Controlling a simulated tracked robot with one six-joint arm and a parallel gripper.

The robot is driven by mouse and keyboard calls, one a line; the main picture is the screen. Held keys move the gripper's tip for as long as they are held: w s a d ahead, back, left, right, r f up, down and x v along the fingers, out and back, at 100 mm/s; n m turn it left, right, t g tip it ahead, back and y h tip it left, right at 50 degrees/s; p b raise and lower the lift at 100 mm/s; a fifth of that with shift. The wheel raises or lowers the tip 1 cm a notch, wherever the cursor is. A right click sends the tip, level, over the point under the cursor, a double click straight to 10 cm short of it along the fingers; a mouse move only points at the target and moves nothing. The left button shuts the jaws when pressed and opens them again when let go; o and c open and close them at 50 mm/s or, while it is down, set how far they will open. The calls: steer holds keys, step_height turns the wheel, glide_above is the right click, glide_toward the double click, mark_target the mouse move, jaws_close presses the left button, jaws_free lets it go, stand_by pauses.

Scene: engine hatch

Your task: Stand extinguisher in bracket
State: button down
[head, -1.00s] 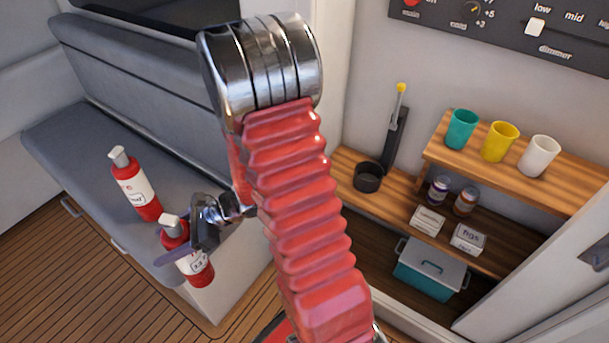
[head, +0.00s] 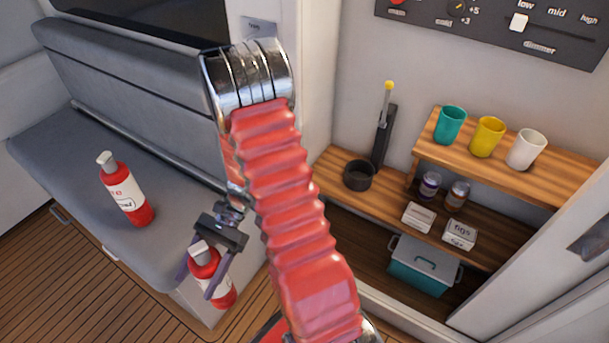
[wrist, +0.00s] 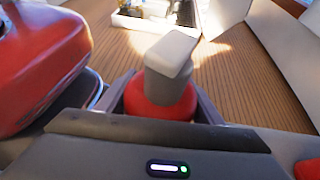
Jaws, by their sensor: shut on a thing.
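My gripper (head: 203,268) is shut on a red extinguisher (head: 225,292) with a white label and a pale grey top, in front of the bench in the head view. The held extinguisher's top and red shoulder (wrist: 160,90) show between the fingers in the wrist view. A second red extinguisher (head: 126,195) stands on the bench seat, left of my gripper. The bracket has a black ring cup (head: 360,175) on the wooden shelf, with a dark upright and a yellow-tipped lever (head: 388,88) behind it. The cup looks empty.
The grey bench (head: 75,150) is at left. Right of the bracket, a raised shelf (head: 540,175) bears teal, yellow and white cups. Below are two jars, small boxes (head: 460,234) and a teal cooler (head: 420,268). A door edge (head: 560,270) stands at right.

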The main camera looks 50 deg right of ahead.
steer(key=s+d+f+n+g+h, duration=0.1)
steer(key=s+d+n+g+h, duration=0.55)
steer(key=d, duration=0.65)
steer(key=s+d+f+n+g+h, duration=0.1)
steer(key=s+d+n+g+h, duration=0.3)
steer(key=s+d+n+h, duration=0.7)
steer(key=w+d+r+n+t+h, duration=0.2)
steer(key=w+d+r+n+t, duration=0.1)
steer(key=d, duration=0.6)
steer(key=w+d+r+n+t+h, duration=0.3)
steer(key=d+n, duration=0.3)
steer(key=d, duration=0.4)
steer(key=w+d+r+n+t+h, duration=0.2)
steer(key=w+d+r+n+t, duration=0.2)
steer(key=d, duration=0.6)
steer(key=shift+w+d+r+n+t, duration=0.2)
steer(key=shift+w+r+n+t, duration=0.3)
steer(key=shift+w, duration=0.2)
steer(key=shift+d+f+h, duration=0.1)
steer(key=shift+h, duration=0.15)
